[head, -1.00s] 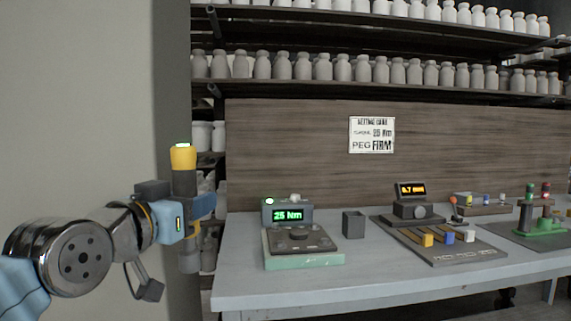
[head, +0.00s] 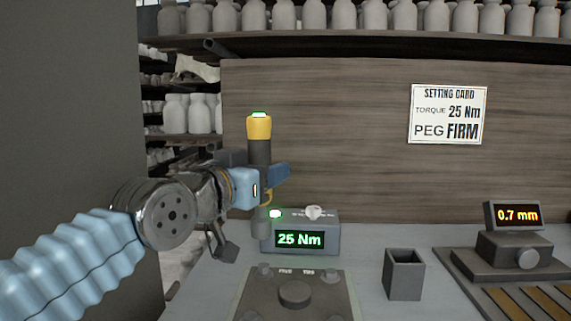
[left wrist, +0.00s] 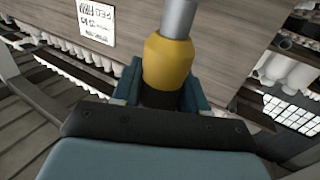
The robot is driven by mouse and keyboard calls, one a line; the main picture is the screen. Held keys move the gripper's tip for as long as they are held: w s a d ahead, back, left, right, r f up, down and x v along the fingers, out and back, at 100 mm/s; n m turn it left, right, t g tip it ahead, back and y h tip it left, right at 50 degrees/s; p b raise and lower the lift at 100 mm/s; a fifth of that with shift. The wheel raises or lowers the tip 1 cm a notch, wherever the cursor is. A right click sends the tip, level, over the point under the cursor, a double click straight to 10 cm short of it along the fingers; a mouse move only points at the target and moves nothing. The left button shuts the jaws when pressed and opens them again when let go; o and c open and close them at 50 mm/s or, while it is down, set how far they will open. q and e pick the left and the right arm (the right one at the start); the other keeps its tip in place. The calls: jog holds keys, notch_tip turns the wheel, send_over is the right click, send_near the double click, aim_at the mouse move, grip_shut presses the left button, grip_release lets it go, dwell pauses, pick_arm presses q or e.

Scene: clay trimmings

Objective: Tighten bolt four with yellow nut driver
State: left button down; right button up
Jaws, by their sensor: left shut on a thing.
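The yellow nut driver (head: 259,128) stands upright in my left gripper (head: 268,172), with a green-lit top. The left jaws are shut on its dark lower part. In the left wrist view, the yellow nut driver (left wrist: 168,64) sits between the fingers, its grey shaft pointing away. In the head view its lower end is in front of the torque box (head: 306,238), which reads 25 Nm. The dark bolt plate (head: 295,308) with a round middle and small bolts lies in front of the box, partly cut off below. Which bolt is four cannot be told. My right gripper is not in view.
A grey open holder (head: 404,275) stands right of the plate. Further right is a gauge (head: 515,215) reading 0.7 mm. A setting card (head: 447,114) on the back panel says torque 25 Nm and peg firm. Shelves of white bottles are behind.

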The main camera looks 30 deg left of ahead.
aim_at(267, 217)
pick_arm(q)
jog(key=shift+w+r, duration=0.1)
jog(key=shift+w, duration=0.15)
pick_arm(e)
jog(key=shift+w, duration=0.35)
pick_arm(q)
jog(key=shift+f+b, duration=1.5)
jog(key=shift+f, duration=0.85)
jog(key=shift+f+b, duration=0.55)
jog(key=shift+b, duration=0.15)
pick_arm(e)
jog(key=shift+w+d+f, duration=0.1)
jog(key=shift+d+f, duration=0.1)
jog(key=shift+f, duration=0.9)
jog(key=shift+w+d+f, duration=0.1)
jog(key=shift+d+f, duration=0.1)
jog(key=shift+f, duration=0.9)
pick_arm(q)
jog(key=shift+s+b, duration=0.1)
jog(key=shift+b, duration=0.4)
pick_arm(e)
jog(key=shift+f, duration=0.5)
